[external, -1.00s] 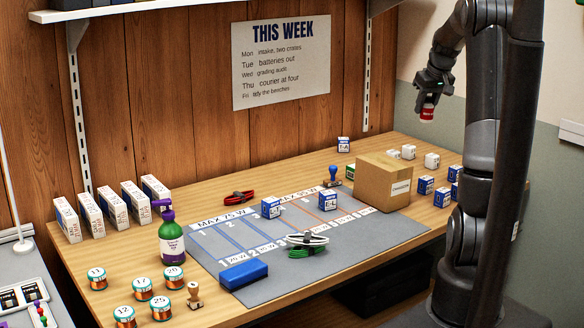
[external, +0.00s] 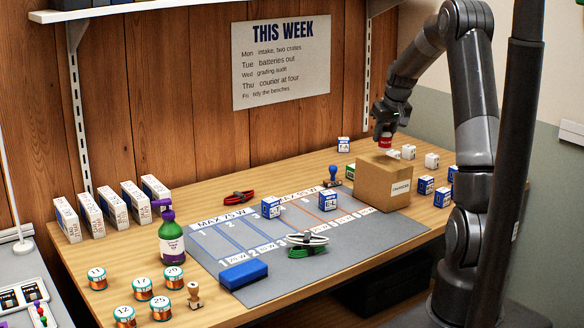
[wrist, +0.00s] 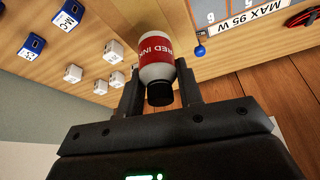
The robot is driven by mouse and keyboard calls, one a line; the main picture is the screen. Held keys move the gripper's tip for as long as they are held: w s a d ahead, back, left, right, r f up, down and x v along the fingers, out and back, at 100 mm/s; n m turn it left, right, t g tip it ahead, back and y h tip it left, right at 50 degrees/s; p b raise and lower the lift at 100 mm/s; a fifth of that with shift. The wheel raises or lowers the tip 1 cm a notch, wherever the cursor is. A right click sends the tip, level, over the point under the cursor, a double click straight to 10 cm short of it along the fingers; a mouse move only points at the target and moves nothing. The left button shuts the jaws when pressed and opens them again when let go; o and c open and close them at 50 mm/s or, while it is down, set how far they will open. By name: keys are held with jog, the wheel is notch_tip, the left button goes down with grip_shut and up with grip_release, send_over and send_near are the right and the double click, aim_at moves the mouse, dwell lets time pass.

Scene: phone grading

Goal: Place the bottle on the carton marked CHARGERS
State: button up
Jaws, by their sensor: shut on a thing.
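My gripper (external: 386,124) is shut on a small bottle (external: 385,140) with a red label. In the wrist view the bottle (wrist: 156,58) is white, its label reads RED INK, and its black cap lies between my fingers. In the external view the bottle is upright, over the back part of the brown carton (external: 372,188). The carton stands at the right end of the grey mat, and its small front label appears to read CHARGERS. The bottle's base looks slightly above the carton's top; I cannot tell the exact gap.
White and blue boxes (external: 426,185) stand right of and behind the carton. Blue-and-white boxes (external: 271,207) stand on the grey mat (external: 375,232). A purple-and-green spray bottle (external: 171,243) is farther left.

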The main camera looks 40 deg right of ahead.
aim_at(384, 144)
jog(key=shift+f, duration=1.65)
jog(key=o, duration=1)
jog(key=shift+f, duration=0.15)
jog(key=shift+c, duration=0.2)
